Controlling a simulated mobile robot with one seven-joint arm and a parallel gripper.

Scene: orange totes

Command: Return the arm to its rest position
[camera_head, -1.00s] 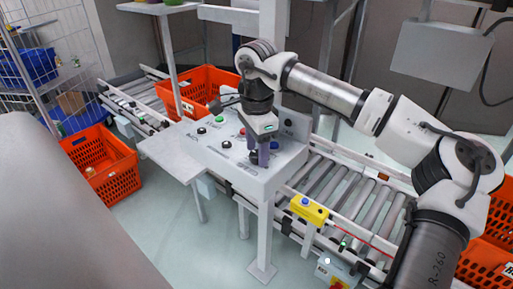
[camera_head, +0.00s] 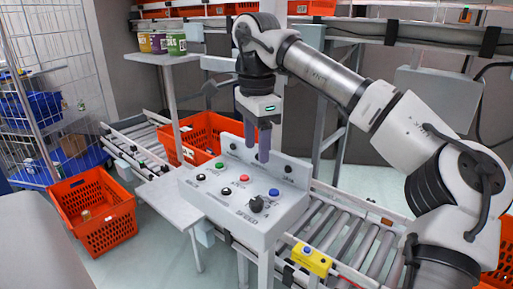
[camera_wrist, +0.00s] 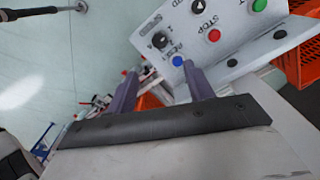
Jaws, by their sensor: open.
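My gripper (camera_head: 257,150) hangs fingers-down above the back part of the white control panel (camera_head: 245,236) in the head view. Its two purple fingers are apart with nothing between them. The panel carries a black speed knob (camera_head: 257,204), a blue button (camera_head: 273,192), a red button (camera_head: 244,178), a green button (camera_head: 219,165) and black ones. In the wrist view, the fingers (camera_wrist: 160,90) show apart, with the panel (camera_wrist: 225,45) and its blue, red and green buttons beyond them. My arm reaches in from the right.
A roller conveyor (camera_head: 345,235) runs beside the panel, with a yellow box (camera_head: 312,259) on its near rail. Orange totes stand behind the panel (camera_head: 205,140) and on the floor at left (camera_head: 100,222). A shelf with several tubs (camera_head: 160,57) stands behind. A wire cage (camera_head: 45,75) is at far left.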

